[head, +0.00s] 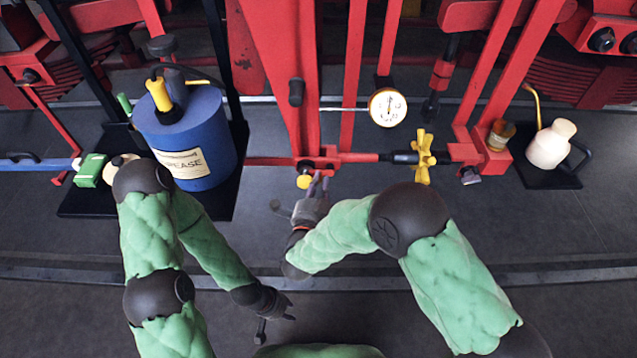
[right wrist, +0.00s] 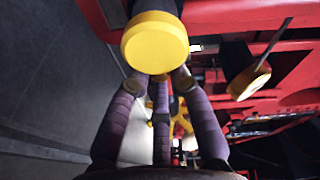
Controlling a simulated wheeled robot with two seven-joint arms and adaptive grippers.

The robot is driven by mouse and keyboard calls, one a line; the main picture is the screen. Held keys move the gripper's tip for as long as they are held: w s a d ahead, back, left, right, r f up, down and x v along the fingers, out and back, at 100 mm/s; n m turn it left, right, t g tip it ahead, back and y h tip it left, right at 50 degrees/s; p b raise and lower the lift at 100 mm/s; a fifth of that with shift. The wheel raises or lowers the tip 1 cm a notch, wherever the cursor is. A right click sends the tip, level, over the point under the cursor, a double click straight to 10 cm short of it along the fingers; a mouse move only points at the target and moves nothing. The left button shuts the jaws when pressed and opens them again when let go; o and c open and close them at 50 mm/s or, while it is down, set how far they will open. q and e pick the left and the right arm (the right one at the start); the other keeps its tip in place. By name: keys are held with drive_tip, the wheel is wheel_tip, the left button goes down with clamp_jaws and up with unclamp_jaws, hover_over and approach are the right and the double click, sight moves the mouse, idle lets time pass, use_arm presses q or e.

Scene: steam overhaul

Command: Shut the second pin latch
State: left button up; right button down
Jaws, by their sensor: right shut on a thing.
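A yellow-capped pin latch (head: 305,181) sits under the red bracket, left of centre in the head view. In the right wrist view its round yellow cap (right wrist: 155,42) and dark body fill the top middle. My right gripper (head: 319,184) is at this latch, with its purple fingers (right wrist: 158,82) shut on it just below the cap; the exact contact is partly hidden. My left gripper (head: 276,325) is low in the head view, fingers apart and empty.
A blue grease drum (head: 190,135) stands on a black mat at left. A gauge (head: 388,107) and a yellow star handwheel (head: 423,157) are right of the red frame (head: 282,60). A cream jug (head: 550,145) stands at far right. The foreground floor is clear.

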drive_tip(key=shift+r, duration=0.15)
drive_tip(key=shift+w+r, duration=0.15)
drive_tip(key=shift+r, duration=0.3)
drive_tip(key=c, duration=1.4)
unclamp_jaws()
drive_tip(key=shift+o, duration=0.2)
drive_tip(key=shift+d+r, duration=0.1)
drive_tip(key=shift+d, duration=0.05)
drive_tip(key=s+a, duration=0.1)
drive_tip(key=s, duration=0.6)
drive_tip(key=shift+a+f, duration=0.35)
